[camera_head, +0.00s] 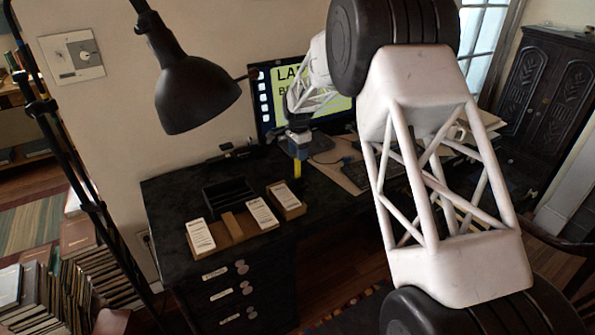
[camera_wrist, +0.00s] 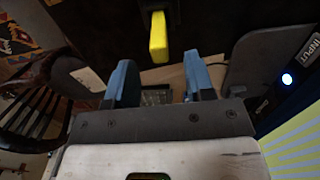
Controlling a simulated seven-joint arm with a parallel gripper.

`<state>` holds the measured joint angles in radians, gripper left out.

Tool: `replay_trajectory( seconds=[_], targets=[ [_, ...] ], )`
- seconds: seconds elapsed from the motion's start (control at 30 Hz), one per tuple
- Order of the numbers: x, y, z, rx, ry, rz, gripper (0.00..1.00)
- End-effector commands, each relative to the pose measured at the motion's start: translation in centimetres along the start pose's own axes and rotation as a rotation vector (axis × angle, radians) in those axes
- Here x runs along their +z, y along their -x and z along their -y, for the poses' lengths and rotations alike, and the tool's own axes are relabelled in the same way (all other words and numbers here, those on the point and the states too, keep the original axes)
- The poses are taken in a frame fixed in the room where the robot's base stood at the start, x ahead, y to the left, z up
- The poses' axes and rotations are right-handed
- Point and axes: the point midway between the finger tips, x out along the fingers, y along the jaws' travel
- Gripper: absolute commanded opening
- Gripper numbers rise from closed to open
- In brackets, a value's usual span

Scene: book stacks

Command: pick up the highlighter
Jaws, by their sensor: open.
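The highlighter is a bright yellow bar in the wrist view (camera_wrist: 158,38). It sits near the top middle, and its lower end lies in line with the gap between my fingers, a little beyond their tips. In the head view a small yellow piece (camera_head: 297,169) shows right below my gripper (camera_head: 297,152), over the desk's dark top. My gripper also shows in the wrist view (camera_wrist: 160,78), with two blue fingers spread apart and nothing between them. I cannot tell the exact height gap between fingertips and highlighter.
The black desk (camera_head: 170,190) carries a black tray (camera_head: 229,195) and several card stacks left of the gripper. A monitor (camera_head: 268,105) stands behind, and a keyboard (camera_head: 385,172) lies right. A black lamp (camera_head: 195,95) hangs over the left side. The desk's front strip is partly clear.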

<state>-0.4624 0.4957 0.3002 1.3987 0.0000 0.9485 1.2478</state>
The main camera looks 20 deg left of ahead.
Motion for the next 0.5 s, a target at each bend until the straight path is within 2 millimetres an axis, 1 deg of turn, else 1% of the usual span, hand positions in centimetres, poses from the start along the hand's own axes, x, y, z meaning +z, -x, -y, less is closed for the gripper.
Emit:
replay_trajectory(
  seconds=[0.1,0.4,0.5],
  targets=[
    [0.0,-0.4,0.02,-0.001,0.0,0.0,0.49],
    [0.01,-0.44,0.02,-0.001,0.0,0.0,0.49],
    [0.04,-0.85,0.01,-0.001,0.0,0.0,0.49]
  ],
)
